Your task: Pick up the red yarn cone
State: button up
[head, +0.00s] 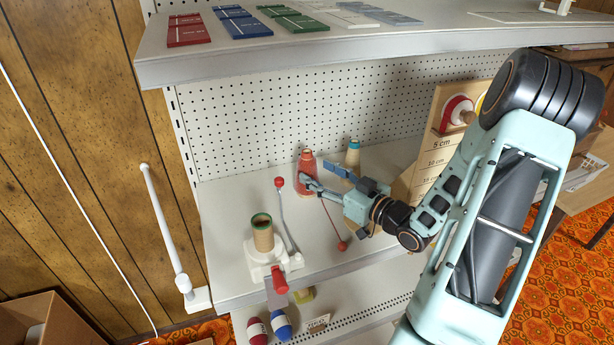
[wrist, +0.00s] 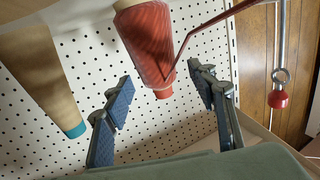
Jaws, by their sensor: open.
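In the wrist view the red cone (wrist: 148,40) appears upside down, between and beyond the two fingers. My gripper (head: 320,172) reaches in from the right, its fingers spread close to the cone. One finger overlaps the cone in the head view. In the wrist view my gripper (wrist: 163,84) is open, with a finger to each side of the cone; I cannot tell whether either touches it.
A tan cone with a teal top (head: 353,156) stands close behind my gripper; it shows large in the wrist view (wrist: 38,75). A thin red rod crosses before the red cone. A red-knobbed lever (head: 279,182) and a winder (head: 263,238) are at left. The upper shelf (head: 340,40) overhangs.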

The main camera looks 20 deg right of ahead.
aim_at(312, 160)
jog(key=shift+r+p+x, duration=0.2)
jog(key=shift+p+x, duration=0.2)
jog(key=shift+x, duration=1)
jog(key=shift+r+p+x, duration=0.2)
jog(key=shift+p+x, duration=0.15)
jog(key=shift+x, duration=1)
jog(key=shift+d, duration=0.2)
jog(key=c, duration=1.3)
jog(key=shift+w+r, duration=0.1)
jog(key=shift+r, duration=0.7)
jog(key=s+a+r+b, duration=0.1)
jog(key=s+r, duration=0.2)
jog(key=s, duration=0.1)
jog(key=s+a+r+b, duration=0.1)
jog(key=s+r+b, duration=0.1)
jog(key=s+r, duration=0.2)
jog(key=s+a+r+b, duration=0.1)
jog(key=s+r+b, duration=0.1)
jog(key=s+r, duration=0.2)
jog(key=shift+s+a+r, duration=0.15)
jog(key=shift+s+a, duration=0.15)
jog(key=shift+s, duration=0.45)
